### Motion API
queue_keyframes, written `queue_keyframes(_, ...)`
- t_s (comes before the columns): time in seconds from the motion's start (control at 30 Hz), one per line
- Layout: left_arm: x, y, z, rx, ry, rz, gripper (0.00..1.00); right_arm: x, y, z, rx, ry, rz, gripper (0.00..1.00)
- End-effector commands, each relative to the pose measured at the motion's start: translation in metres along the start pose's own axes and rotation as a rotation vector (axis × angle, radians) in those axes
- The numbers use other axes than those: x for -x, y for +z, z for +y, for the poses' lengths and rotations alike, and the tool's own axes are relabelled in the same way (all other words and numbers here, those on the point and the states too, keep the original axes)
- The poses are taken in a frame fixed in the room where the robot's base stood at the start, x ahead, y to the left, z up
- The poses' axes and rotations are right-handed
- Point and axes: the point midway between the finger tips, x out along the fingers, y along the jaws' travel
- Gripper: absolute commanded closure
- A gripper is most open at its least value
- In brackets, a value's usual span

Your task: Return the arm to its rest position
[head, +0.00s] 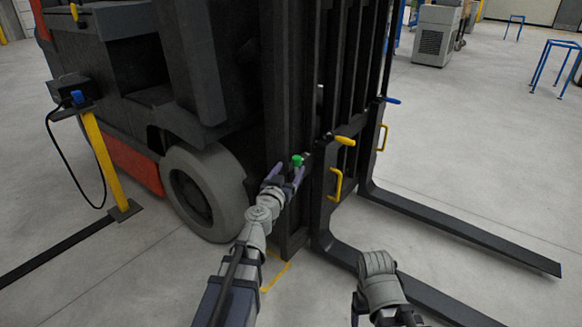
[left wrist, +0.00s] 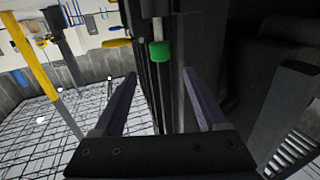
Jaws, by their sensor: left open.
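My left arm reaches up from the bottom of the head view. Its gripper (head: 284,173) is open, with its purple-grey fingers beside the forklift's mast. A small green cap (head: 297,160) shows at the fingertips there. In the left wrist view the two fingers (left wrist: 160,76) stand well apart with nothing held between them. The green cap (left wrist: 160,52) sits on the end of a pale rod, seen in the gap just beyond the fingertips. Part of my right arm shows at the bottom right of the head view, but I cannot see its gripper.
The forklift (head: 200,70) fills the left and middle, close to my left arm. Its forks (head: 470,232) stretch low to the right. Yellow handles (head: 336,184) stick out from the mast. A yellow post (head: 103,155) with a hanging cable stands left. Floor is open at front left.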

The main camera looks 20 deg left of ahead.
Motion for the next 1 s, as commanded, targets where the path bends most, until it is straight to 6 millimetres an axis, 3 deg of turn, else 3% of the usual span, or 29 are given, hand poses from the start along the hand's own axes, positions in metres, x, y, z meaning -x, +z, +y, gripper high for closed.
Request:
queue_keyframes(0.37,-0.001,0.000,0.001,0.000,0.002,0.000,0.26,0.000,0.000,0.000,0.000,0.000,0.000,0.28)
queue_keyframes(0.47,-0.001,-0.001,0.013,-0.003,0.039,-0.007,0.26,0.003,0.000,0.000,0.000,0.000,0.000,0.28)
queue_keyframes(0.57,0.003,-0.001,0.054,-0.008,0.158,-0.040,0.26,0.009,0.001,0.001,0.001,0.000,0.000,0.28)
queue_keyframes(0.67,0.017,0.010,0.117,-0.019,0.345,-0.135,0.26,0.019,0.001,0.002,0.002,0.000,0.000,0.28)
queue_keyframes(0.8,0.062,0.049,0.201,-0.045,0.595,-0.400,0.26,0.034,0.002,0.004,0.004,0.001,-0.001,0.28)
queue_keyframes(0.9,0.109,0.086,0.236,-0.083,0.694,-0.671,0.26,0.045,0.003,0.005,0.005,0.001,-0.001,0.28)
queue_keyframes(1.0,0.156,0.118,0.245,-0.132,0.692,-0.945,0.26,0.053,0.003,0.006,0.007,0.002,-0.001,0.28)
